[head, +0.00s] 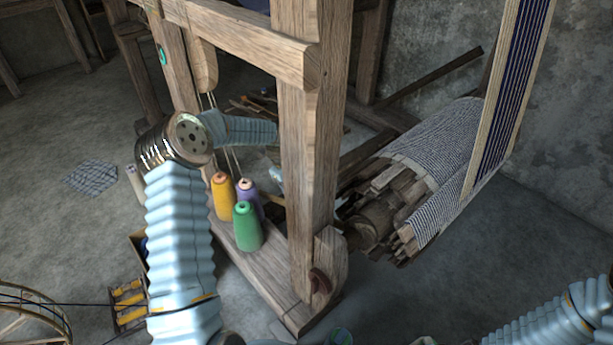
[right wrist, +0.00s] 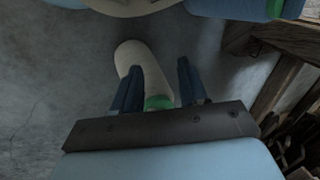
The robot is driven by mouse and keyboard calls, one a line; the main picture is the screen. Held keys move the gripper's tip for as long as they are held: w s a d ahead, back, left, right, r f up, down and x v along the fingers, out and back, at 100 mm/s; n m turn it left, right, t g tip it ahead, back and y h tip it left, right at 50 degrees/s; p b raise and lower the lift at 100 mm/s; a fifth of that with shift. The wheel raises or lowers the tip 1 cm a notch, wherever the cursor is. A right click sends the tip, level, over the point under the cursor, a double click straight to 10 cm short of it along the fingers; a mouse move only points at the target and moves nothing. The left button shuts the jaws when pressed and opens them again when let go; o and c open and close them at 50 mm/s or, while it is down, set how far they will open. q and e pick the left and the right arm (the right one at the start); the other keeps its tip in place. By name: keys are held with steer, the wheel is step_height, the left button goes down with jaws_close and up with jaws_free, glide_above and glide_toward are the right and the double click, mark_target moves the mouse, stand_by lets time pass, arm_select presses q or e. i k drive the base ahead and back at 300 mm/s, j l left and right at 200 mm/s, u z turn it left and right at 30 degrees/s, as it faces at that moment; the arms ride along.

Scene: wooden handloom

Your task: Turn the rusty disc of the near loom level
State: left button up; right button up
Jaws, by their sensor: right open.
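The rusty disc (head: 320,281) is a small red-brown piece on the foot of the near loom's thick front post (head: 306,190). It looks tilted, but its exact angle is hard to read at this size. My right gripper (right wrist: 159,70) shows in the right wrist view, with its two dark blue fingers apart and no object gripped. The disc is not seen in that view. My left arm bends at the left of the head view and reaches back behind the post; its gripper cannot be made out.
Yellow, purple and green thread cones (head: 248,226) stand on the loom's low beam beside the post. A cloth roll (head: 430,150) on a wooden beam lies right of it. Bare floor (head: 400,305) is free at the front right. A spool rack (head: 128,300) stands lower left.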

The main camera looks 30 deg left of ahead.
mark_target(320, 282)
steer(key=k, duration=1)
